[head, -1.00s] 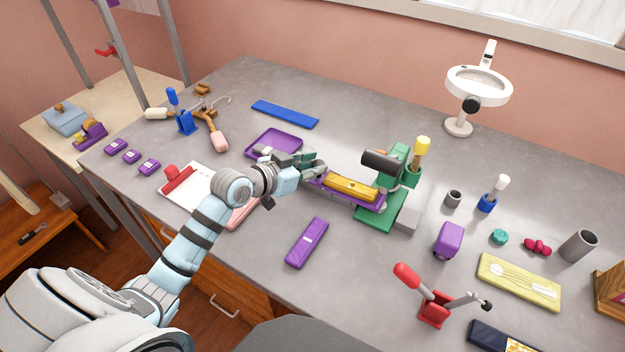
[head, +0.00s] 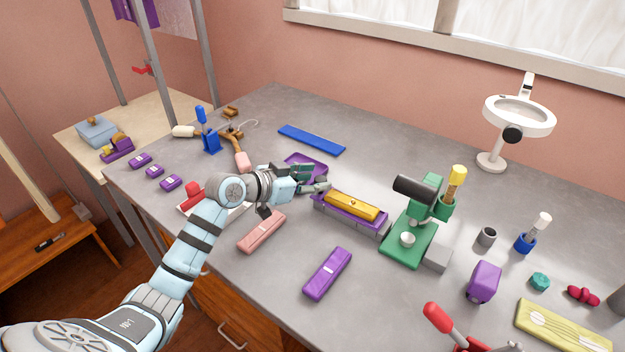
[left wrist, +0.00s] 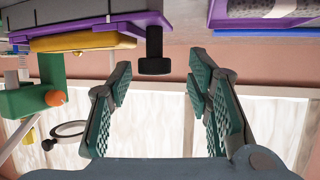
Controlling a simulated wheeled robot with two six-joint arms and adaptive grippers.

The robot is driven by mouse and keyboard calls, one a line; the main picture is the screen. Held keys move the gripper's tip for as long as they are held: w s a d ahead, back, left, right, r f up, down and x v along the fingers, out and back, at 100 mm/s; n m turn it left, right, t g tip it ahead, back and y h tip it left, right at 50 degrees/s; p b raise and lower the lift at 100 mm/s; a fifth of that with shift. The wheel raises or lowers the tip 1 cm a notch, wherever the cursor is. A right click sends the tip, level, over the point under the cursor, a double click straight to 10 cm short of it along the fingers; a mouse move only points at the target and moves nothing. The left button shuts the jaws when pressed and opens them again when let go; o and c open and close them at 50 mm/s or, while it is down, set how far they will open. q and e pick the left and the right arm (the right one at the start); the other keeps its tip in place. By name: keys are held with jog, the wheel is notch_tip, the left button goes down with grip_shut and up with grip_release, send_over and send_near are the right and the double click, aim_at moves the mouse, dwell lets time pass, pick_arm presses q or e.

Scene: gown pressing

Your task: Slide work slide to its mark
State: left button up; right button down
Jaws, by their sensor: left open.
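The work slide (head: 345,216) is a purple carriage bearing a yellow bar (head: 352,204), on a grey rail to the left of the green press (head: 408,243). My left gripper (head: 322,187) is at the slide's left end in the head view. In the left wrist view, the slide (left wrist: 90,32) is upper left, with a black knob (left wrist: 154,52) at its end. My left gripper (left wrist: 160,80) is open, and the knob shows in the gap between its fingers, with no clear contact. I cannot make out the mark. My right gripper is not in view.
A purple tray (head: 318,163) lies behind my left gripper. A pink case (head: 262,232) and a purple case (head: 327,273) lie in front. A grey block (head: 437,258) adjoins the press. A blue strip (head: 311,140) lies behind, with bare tabletop to its right.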

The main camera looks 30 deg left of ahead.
pick_arm(q)
jog(key=shift+s, duration=0.1)
jog(key=v, duration=1.1)
jog(key=shift+s+a+r, duration=0.15)
jog(key=shift+s+a, duration=0.05)
jog(key=shift+s, duration=0.1)
jog(key=shift+a, duration=0.1)
